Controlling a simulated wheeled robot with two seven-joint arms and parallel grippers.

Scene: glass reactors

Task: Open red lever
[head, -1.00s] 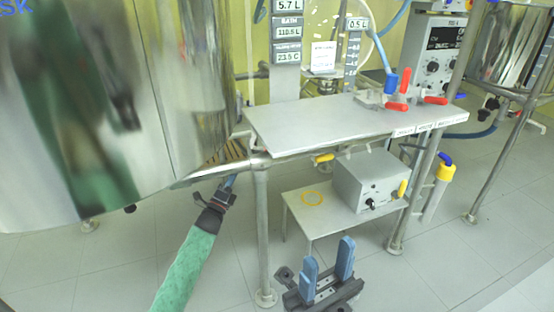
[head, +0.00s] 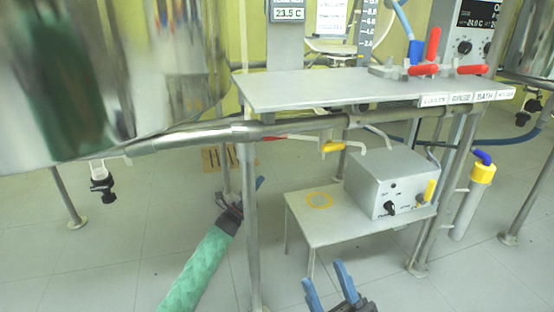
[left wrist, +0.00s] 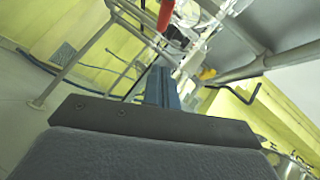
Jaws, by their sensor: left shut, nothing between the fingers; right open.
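A red lever (head: 272,138) shows under the front edge of the steel table, left of a yellow handle (head: 333,147). Three more red levers stand on the table's right end: one upright (head: 433,45) and two lying flat (head: 424,69) (head: 472,70). My left gripper (head: 259,184) is shut and empty, below the red lever under the table and apart from it. In the left wrist view a red part (left wrist: 166,14) is at the top, beyond the blue fingers (left wrist: 161,87). My right gripper (head: 328,285) is open and empty near the bottom.
The steel table (head: 320,88) and its front rail lie above my left gripper. A large steel vessel (head: 110,80) fills the upper left. A grey control box (head: 385,180) sits on a low stand (head: 300,208).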

